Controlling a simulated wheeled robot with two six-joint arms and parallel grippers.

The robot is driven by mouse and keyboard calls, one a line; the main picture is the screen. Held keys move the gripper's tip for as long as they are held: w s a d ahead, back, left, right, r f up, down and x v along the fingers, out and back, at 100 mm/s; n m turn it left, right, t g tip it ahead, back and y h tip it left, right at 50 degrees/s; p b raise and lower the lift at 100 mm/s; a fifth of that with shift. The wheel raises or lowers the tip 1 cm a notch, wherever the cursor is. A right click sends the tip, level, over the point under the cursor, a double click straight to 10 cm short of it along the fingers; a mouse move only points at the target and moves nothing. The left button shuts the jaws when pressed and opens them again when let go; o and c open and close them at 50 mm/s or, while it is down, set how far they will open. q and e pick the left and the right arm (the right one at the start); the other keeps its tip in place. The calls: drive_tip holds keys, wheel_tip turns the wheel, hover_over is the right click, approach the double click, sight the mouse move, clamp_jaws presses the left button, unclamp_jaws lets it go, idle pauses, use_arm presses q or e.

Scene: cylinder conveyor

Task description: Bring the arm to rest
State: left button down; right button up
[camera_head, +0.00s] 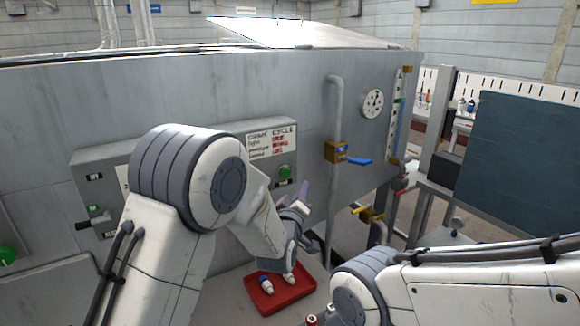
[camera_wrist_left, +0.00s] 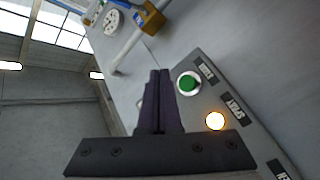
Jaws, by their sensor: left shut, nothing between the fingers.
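My left arm (camera_head: 185,190) comes in from the left and bends down in front of a grey machine. My left gripper (camera_head: 304,192) is near the machine's front panel, just right of a green button (camera_head: 285,172). In the left wrist view its two dark fingers (camera_wrist_left: 160,76) are together with nothing between them. A green button (camera_wrist_left: 187,83) and a lit amber lamp (camera_wrist_left: 215,121) lie to the right of the fingers there. My right arm (camera_head: 470,285) crosses the lower right of the head view; its gripper is out of view.
A pipe with a brass, blue-handled valve (camera_head: 337,152) and a gauge (camera_head: 372,103) stand to the right on the machine (camera_head: 230,85). A dark panel (camera_head: 525,155) is at far right.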

use_arm(q)
drive_tip(key=s+d+f+m+g, duration=0.1)
drive_tip(key=s+f+m+g, duration=0.2)
drive_tip(key=s, duration=0.4)
drive_tip(key=s+d+f+m+g, duration=0.1)
drive_tip(key=s+d+m+g, duration=0.2)
drive_tip(key=s, duration=0.4)
drive_tip(key=s+f+m+g, duration=0.2)
drive_tip(key=s+g, duration=0.3)
drive_tip(key=s, duration=0.1)
drive_tip(key=s+a+f+m+g+y, duration=0.1)
drive_tip(key=s+a+m+g, duration=0.2)
drive_tip(key=s, duration=0.8)
drive_tip(key=s+a+m+g+y, duration=0.2)
drive_tip(key=s+a, duration=0.4)
drive_tip(key=s, duration=0.5)
drive_tip(key=shift+s+a+f+m+g, duration=0.2)
drive_tip(key=shift+f+m+g, duration=0.2)
drive_tip(key=shift+m+g, duration=0.5)
